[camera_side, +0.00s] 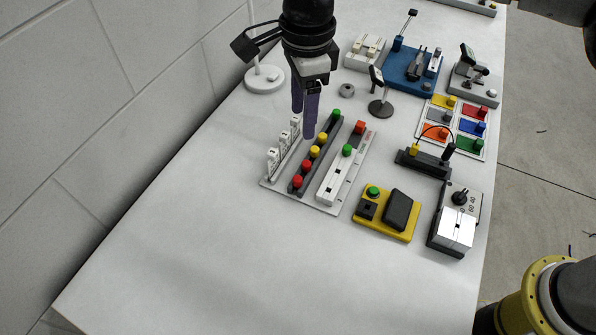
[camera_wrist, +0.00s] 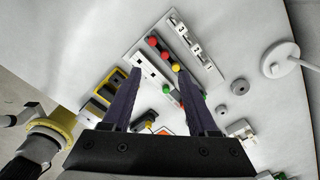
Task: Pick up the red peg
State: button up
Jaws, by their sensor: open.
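Two red round-topped pegs stand at the front end of a dark strip with yellow and green ones behind them. The front red peg (camera_side: 296,181) and the second red peg (camera_side: 305,167) also show in the wrist view, the front one (camera_wrist: 152,41) farther from my gripper than the second (camera_wrist: 164,55). I cannot tell which one the task means. My gripper (camera_side: 303,124) points down with its purple fingers apart and empty, above the back part of the panel. In the wrist view the fingers (camera_wrist: 162,72) frame the strip, and the red pegs lie beyond the tips.
White switches (camera_side: 273,160) stand left of the strip; a white slotted block (camera_side: 333,184) lies right of it. A yellow box (camera_side: 388,212), a dark-and-white box (camera_side: 456,230) and coloured tiles (camera_side: 475,127) are farther right. The front left table is clear.

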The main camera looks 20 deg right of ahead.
aim_at(298, 179)
jog(key=f, duration=0.5)
jog(key=s+a+f, duration=0.1)
jog(key=f, duration=0.9)
jog(key=shift+s+a, duration=0.2)
grip_shut()
